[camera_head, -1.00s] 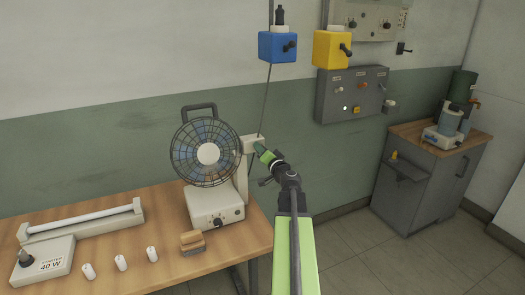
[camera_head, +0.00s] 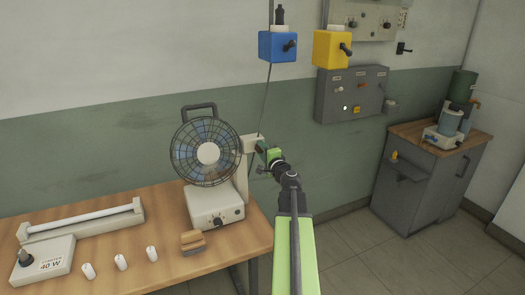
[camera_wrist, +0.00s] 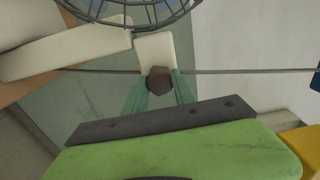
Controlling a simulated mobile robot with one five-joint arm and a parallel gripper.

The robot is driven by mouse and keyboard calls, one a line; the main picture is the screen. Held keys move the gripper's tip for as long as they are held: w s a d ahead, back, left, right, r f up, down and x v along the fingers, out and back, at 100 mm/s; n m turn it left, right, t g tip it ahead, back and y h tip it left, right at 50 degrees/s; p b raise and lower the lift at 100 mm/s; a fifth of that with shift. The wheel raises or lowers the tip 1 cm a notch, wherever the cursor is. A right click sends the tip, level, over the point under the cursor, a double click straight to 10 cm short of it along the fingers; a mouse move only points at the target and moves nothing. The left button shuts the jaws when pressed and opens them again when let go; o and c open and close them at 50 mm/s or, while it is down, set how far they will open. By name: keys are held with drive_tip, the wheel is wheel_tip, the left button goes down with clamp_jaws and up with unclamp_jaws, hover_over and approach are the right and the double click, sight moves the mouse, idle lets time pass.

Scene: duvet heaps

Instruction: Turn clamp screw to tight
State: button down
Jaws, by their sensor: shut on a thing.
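The fan (camera_head: 206,152) stands on the table with its cage facing me. A pale bracket (camera_head: 250,145) is at the right of the cage. In the wrist view, a brown clamp screw knob (camera_wrist: 159,80) sits in front of the pale bracket block (camera_wrist: 155,48). My gripper (camera_head: 262,148) is beside the bracket in the head view. In the wrist view my gripper (camera_wrist: 159,86) has its teal fingers on both sides of the knob, shut on it. The knob is hidden by my gripper in the head view.
The wooden table (camera_head: 150,262) also holds a tube lamp fixture (camera_head: 85,220), several white cylinders and a tan block (camera_head: 193,243). A blue box (camera_head: 277,47) and a yellow box (camera_head: 332,49) hang above. A thin rod runs down past the bracket. The floor at right is clear.

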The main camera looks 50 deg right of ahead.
drive_tip(key=shift+s+d, duration=0.1)
idle(0.5)
drive_tip(key=c, duration=1)
unclamp_jaws()
drive_tip(key=shift+c, duration=0.2)
